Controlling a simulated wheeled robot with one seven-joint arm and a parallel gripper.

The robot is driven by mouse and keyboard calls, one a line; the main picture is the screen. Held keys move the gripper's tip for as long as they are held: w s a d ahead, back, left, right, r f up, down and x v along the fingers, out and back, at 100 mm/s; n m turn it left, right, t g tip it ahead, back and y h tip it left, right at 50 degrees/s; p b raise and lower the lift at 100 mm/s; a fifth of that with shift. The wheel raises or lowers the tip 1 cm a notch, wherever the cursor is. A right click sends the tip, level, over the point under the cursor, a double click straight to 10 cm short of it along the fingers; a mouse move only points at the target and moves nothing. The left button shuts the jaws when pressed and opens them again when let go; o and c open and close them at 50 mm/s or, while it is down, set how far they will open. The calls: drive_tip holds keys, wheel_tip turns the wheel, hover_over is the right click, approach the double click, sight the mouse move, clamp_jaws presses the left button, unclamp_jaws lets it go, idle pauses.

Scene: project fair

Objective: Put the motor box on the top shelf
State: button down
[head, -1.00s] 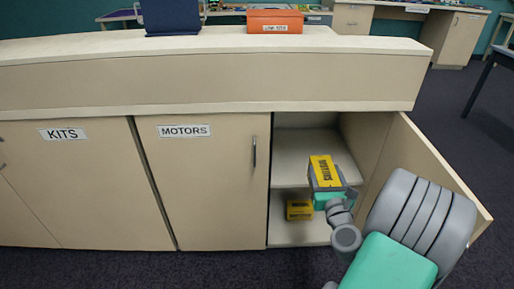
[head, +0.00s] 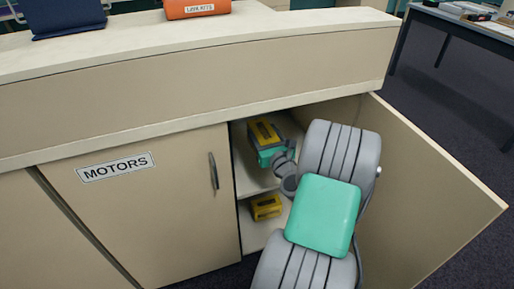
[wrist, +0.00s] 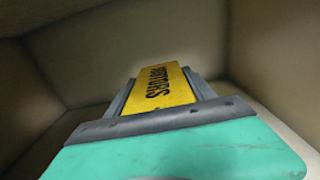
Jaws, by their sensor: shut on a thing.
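The motor box is yellow on top with dark "MOTORS" lettering; it shows in the head view (head: 264,131) and fills the middle of the wrist view (wrist: 160,88). My gripper (head: 268,146) is shut on the motor box, with grey fingers along its sides. The box is inside the open cabinet, in the space over the top shelf (head: 251,181). I cannot tell whether its underside touches the shelf. A second yellow box (head: 265,207) sits on the lower level, below the top shelf.
The open cabinet door (head: 425,185) stands to the right of my arm. A closed door labelled MOTORS (head: 150,215) is on the left. An orange box (head: 196,8) and a dark blue bin (head: 62,16) stand on the counter (head: 130,49).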

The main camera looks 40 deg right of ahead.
drive_tip(key=w+d+f+b, duration=0.1)
drive_tip(key=d+f+b, duration=0.1)
drive_tip(key=f, duration=0.1)
drive_tip(key=w+d+f+b, duration=0.1)
drive_tip(key=d+f, duration=0.1)
drive_tip(key=f, duration=0.2)
drive_tip(key=w+d+f+b, duration=0.2)
drive_tip(key=d+f, duration=0.1)
drive_tip(key=shift+d+f+b, duration=0.1)
drive_tip(key=shift+f+b, duration=0.05)
drive_tip(key=shift+b, duration=0.2)
drive_tip(key=shift+s, duration=0.1)
drive_tip(key=shift+c, duration=1.8)
unclamp_jaws()
drive_tip(key=shift+f, duration=0.1)
